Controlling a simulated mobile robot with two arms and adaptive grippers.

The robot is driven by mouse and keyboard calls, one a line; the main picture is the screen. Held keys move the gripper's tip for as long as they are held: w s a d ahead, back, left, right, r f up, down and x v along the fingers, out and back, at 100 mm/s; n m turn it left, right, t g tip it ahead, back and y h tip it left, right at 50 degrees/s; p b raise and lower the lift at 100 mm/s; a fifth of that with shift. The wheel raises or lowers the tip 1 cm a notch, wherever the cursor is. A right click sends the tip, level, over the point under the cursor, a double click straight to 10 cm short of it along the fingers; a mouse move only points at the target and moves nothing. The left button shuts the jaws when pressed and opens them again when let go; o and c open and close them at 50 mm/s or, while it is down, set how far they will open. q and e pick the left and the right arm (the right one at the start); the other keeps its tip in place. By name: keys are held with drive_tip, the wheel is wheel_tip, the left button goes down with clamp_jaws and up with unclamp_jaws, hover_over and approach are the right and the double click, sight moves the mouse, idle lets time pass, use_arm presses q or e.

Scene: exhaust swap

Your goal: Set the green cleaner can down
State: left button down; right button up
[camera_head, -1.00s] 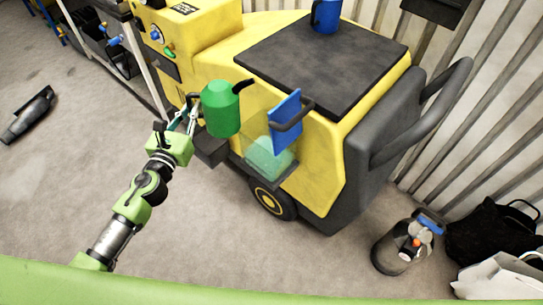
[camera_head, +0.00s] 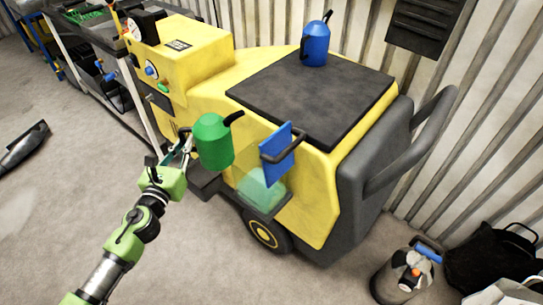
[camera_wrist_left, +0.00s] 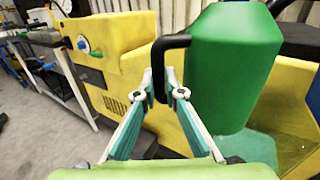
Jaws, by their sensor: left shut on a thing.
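The green cleaner can (camera_head: 213,143) hangs in the air in front of the yellow machine's side, roughly upright, with a dark spout toward the upper right. My left gripper (camera_head: 184,143) is shut on the can's black handle. In the left wrist view the two fingertips (camera_wrist_left: 163,92) close around the handle and the green can (camera_wrist_left: 232,65) fills the upper right. My right gripper is not in view.
The yellow machine (camera_head: 200,50) has a flat dark top (camera_head: 310,92) with a blue can (camera_head: 315,45) at its back edge. A blue panel (camera_head: 277,155) and a translucent container (camera_head: 262,187) are on its side. A canister (camera_head: 400,275) stands at lower right.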

use_arm(q)
drive_tip(key=shift+r, duration=0.3)
